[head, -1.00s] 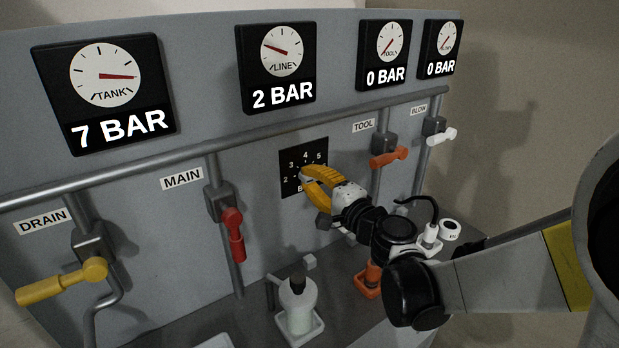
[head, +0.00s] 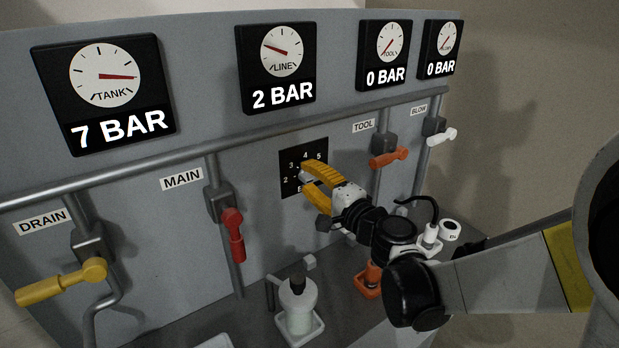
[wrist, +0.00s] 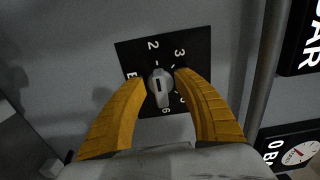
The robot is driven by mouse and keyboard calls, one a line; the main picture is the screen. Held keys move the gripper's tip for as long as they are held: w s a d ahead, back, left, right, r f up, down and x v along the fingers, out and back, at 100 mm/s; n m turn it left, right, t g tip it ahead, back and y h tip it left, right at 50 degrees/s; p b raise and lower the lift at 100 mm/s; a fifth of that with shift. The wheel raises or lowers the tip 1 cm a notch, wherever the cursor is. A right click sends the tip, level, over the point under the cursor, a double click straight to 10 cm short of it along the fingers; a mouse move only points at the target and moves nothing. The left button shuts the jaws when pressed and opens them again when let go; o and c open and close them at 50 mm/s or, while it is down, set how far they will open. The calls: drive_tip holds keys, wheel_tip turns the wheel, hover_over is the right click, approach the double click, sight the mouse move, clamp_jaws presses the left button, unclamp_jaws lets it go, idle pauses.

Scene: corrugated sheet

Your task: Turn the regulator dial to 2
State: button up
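The regulator dial is a small grey knob (wrist: 160,86) on a black numbered plate (head: 290,180). In the wrist view the plate appears turned, with the 2 at the top, the 3 at upper right and the 6 below. The knob has a dark mark, but I cannot tell which number it points to. My gripper (head: 304,173) is at the plate, its two yellow fingers apart, one on each side of the knob. In the wrist view the fingertips (wrist: 161,80) show small gaps to the knob. In the head view the fingers partly hide the dial. The LINE gauge (head: 280,50) reads 2 BAR.
The TANK gauge (head: 104,78) reads 7 BAR; TOOL and BLOW read 0 BAR. A red MAIN lever (head: 233,235) hangs left of the dial, and an orange TOOL lever (head: 389,157) is at its right. A bottle (head: 298,308) stands below.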

drive_tip(key=v, duration=1.2)
drive_tip(key=s+d+f+n+g+h, duration=0.1)
drive_tip(key=s+f+n+g+h, duration=0.3)
drive_tip(key=s+f+n+g, duration=0.25)
drive_tip(key=s+d+f+n+g+h, duration=0.1)
drive_tip(key=s+d+n+h, duration=0.3)
drive_tip(key=s+d, duration=0.6)
drive_tip(key=shift+s+d+f+h, duration=0.25)
drive_tip(key=shift+d+f+h, duration=0.1)
drive_tip(key=shift+f+h, duration=0.5)
drive_tip(key=shift+r+n, duration=0.1)
drive_tip(key=shift+n, duration=0.15)
